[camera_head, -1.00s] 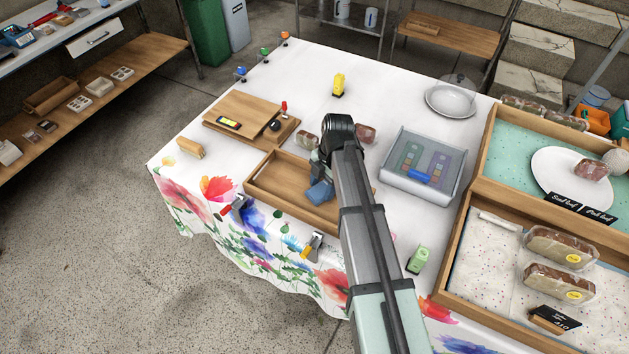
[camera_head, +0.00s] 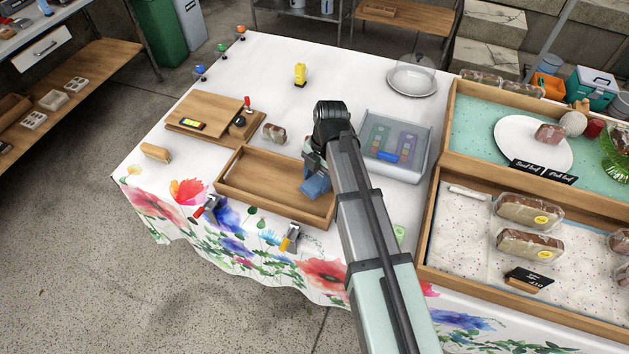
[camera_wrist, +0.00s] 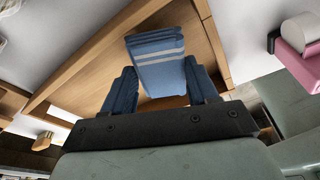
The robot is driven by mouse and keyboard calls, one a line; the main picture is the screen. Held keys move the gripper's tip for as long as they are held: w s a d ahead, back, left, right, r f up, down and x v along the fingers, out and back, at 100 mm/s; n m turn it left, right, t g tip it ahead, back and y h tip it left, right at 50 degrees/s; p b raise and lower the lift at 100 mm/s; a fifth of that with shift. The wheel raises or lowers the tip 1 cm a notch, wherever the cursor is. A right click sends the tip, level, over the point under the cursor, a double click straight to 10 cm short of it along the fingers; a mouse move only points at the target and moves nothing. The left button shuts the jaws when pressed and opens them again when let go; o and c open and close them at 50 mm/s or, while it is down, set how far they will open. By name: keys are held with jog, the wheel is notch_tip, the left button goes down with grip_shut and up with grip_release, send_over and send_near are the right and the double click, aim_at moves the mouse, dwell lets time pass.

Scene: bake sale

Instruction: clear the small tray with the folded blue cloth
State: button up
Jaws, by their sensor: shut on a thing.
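The small wooden tray (camera_head: 250,186) lies near the front edge of the table, its visible floor bare. My gripper (camera_head: 316,170) is over the tray's right part and points down into it. It is shut on the folded blue cloth (camera_head: 316,187). In the wrist view my gripper (camera_wrist: 160,76) has the cloth (camera_wrist: 156,50), with pale stripes, between its fingers. The tray's wooden floor (camera_wrist: 100,75) shows behind it. I cannot tell whether the cloth touches the floor. My arm hides the tray's right side.
A wooden board (camera_head: 207,112) and a small wrapped loaf (camera_head: 274,133) stand behind the tray. A clear-walled bin (camera_head: 415,163) is to the right. Large display trays (camera_head: 432,215) fill the right side. Clips (camera_head: 290,238) sit at the front edge.

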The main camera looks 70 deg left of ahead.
jog(key=shift+s+v, duration=0.15)
jog(key=shift+v, duration=0.7)
jog(key=shift+s+v, duration=0.2)
jog(key=shift+v, duration=0.7)
jog(key=shift+s+v, duration=0.15)
jog(key=shift+v, duration=0.7)
jog(key=shift+d+r, duration=0.1)
jog(key=shift+d, duration=0.1)
jog(key=w+d+r+m+t+y, duration=0.1)
jog(key=w+d+r+m, duration=0.1)
jog(key=w+d+m, duration=1)
jog(key=w+d+r+m+y, duration=0.2)
jog(key=w+d+m, duration=0.4)
jog(key=w+d, duration=1.1)
jog(key=w+d+m+t, duration=0.1)
jog(key=w+d+m, duration=0.5)
jog(key=d, duration=0.7)
jog(key=w+d+m+t+h, duration=0.1)
jog(key=w+d+m, duration=0.5)
jog(key=d+m, duration=0.3)
jog(key=w+d+m+t+h, duration=0.1)
jog(key=w+d+m, duration=0.5)
jog(key=d, duration=1)
jog(key=shift+w+d+m, duration=0.25)
jog(key=shift+d+m, duration=0.1)
jog(key=shift+m, duration=0.35)
